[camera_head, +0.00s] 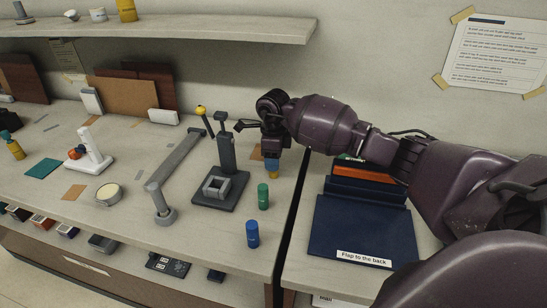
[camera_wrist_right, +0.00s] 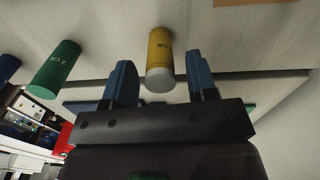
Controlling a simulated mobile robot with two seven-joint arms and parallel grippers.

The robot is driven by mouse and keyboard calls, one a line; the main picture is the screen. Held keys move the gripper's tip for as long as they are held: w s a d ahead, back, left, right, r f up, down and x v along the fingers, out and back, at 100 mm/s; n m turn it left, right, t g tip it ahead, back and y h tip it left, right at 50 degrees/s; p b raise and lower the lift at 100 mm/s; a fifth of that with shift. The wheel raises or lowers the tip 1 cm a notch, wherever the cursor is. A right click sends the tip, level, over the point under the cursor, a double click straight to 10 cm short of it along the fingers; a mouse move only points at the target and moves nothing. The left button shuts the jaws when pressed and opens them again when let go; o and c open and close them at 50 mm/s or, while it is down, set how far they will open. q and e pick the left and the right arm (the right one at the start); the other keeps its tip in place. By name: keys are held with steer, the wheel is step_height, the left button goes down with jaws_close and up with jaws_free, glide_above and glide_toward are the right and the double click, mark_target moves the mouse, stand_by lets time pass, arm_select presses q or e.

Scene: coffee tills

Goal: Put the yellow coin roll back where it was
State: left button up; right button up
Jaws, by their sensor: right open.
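The yellow coin roll (camera_wrist_right: 159,54) stands on the counter and shows between the two blue fingers of my right gripper (camera_wrist_right: 161,75) in the right wrist view, with a gap on either side. In the head view my right gripper (camera_head: 271,160) is over the roll's upper part, and only the yellow lower end (camera_head: 273,175) shows. The gripper is open. A green coin roll (camera_head: 263,196) stands just in front, also seen in the wrist view (camera_wrist_right: 54,70). A blue coin roll (camera_head: 252,234) stands nearer the front edge. My left gripper is not in view.
A dark stand with a square block on its base (camera_head: 217,189) is close to the left of the rolls. A grey bar on posts (camera_head: 177,160) lies further left. To the right, past a dark gap, is a navy folder (camera_head: 355,228) labelled "Flap to the back".

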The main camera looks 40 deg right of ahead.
step_height(320, 180, up, 12)
steer(key=shift+r, duration=0.2)
stand_by(0.4)
stand_by(0.5)
